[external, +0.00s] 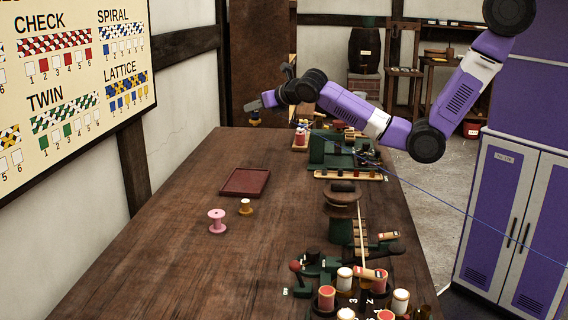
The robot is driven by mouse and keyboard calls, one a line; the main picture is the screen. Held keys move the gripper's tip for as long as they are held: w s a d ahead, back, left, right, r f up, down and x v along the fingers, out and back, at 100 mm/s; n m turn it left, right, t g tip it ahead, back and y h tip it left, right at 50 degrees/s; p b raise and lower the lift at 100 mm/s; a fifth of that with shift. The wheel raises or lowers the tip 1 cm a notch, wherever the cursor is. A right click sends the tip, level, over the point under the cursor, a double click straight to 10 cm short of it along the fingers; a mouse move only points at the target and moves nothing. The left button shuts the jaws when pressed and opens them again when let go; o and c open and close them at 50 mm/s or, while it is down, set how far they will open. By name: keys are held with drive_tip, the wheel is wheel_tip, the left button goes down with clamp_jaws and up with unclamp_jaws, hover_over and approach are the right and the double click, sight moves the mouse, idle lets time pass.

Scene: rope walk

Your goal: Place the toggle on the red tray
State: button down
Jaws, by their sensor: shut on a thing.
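The red tray (245,183) is dark red, shallow and empty. It lies on the left half of the long wooden table. My gripper (258,104) is at the far end of the table, beyond the tray and raised. It is shut on a small brown and dark thing (254,121), which seems to be the toggle. This thing hangs just under the gripper, and its shape is too small to make out. I see no clear gap between the fingers.
A pink spool (217,221) and a small tan spool (246,207) stand nearer than the tray. A green machine (330,148) and several spools crowd the table's right side. A blue cord (436,199) runs off right. The table's left side is clear.

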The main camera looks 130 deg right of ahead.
drive_tip(key=shift+w+a+n+t, duration=0.2)
drive_tip(key=shift+w+n+t, duration=0.15)
drive_tip(key=shift+w, duration=0.55)
drive_tip(key=shift+f, duration=0.45)
hover_over(253, 185)
wheel_tip(253, 185, down, 14)
drive_tip(key=shift+s+d+f+b, duration=0.1)
drive_tip(key=shift+f+b, duration=0.85)
drive_tip(key=shift+f, duration=1.55)
drive_tip(key=shift+f, duration=0.1)
drive_tip(key=c, duration=1.3)
unclamp_jaws()
drive_tip(key=shift+o, duration=0.2)
